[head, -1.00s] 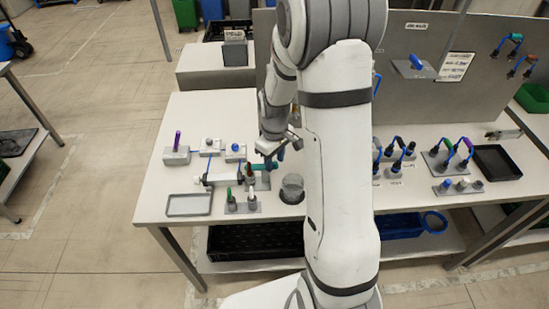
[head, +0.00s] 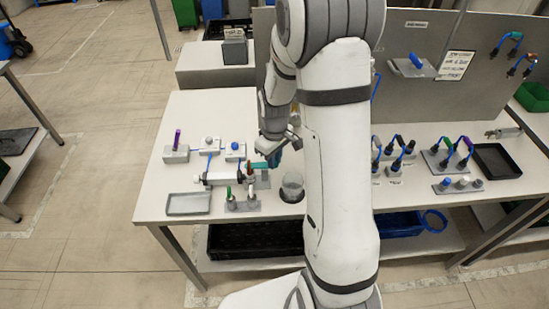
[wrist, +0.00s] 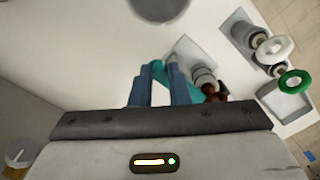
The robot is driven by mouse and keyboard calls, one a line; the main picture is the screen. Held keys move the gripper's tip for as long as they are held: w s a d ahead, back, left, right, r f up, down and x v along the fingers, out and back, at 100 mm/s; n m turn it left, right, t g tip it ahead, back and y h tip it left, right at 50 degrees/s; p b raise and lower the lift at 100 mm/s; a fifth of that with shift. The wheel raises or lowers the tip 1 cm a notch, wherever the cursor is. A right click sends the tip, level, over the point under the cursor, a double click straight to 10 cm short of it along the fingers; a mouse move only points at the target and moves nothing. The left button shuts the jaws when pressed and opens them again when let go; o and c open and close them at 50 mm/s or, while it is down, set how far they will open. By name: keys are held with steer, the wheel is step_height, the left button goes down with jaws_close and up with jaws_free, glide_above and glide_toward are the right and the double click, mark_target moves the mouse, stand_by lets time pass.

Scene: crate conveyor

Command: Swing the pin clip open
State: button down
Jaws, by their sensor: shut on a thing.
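A teal clip (head: 274,158) shows at the fitting with a brown end (head: 249,169), on a small grey plate on the bench. In the wrist view the clip (wrist: 159,71) lies between the two blue-grey fingers of my gripper (wrist: 158,80), which is shut on it. A grey cylinder (wrist: 205,78) with a brown end (wrist: 215,92) sits right beside the fingers. In the head view my gripper (head: 271,153) is low over the bench, and its fingertips are partly hidden by my arm.
A plate with green and white ring-topped fittings (head: 242,203) is in front, with a grey tray (head: 188,203) to the left.

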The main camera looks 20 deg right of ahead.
steer(key=m+b, duration=0.1)
steer(key=m, duration=0.2)
steer(key=shift+s+a+b, duration=0.15)
steer(key=shift+s+b, duration=0.2)
steer(key=shift+b, duration=0.05)
steer(key=m, duration=0.1)
steer(key=m+b, duration=0.1)
steer(key=m, duration=0.1)
steer(key=shift+s+a+m+b, duration=0.3)
steer(key=shift+s, duration=0.05)
steer(key=shift+s+a+m+b, duration=0.1)
steer(key=shift+a+m+b, duration=0.15)
steer(key=shift+m, duration=0.7)
steer(key=shift+s+a+m+b, duration=0.2)
steer(key=shift+m+b, duration=0.15)
steer(key=shift+m, duration=0.65)
steer(key=shift+s+a+m+b, duration=0.1)
steer(key=shift+a+m+b, duration=0.15)
steer(key=shift+m, duration=0.7)
steer(key=c, duration=1.4)
jaws_free()
steer(key=shift+r+b, duration=0.3)
steer(key=shift+r, duration=3.65)
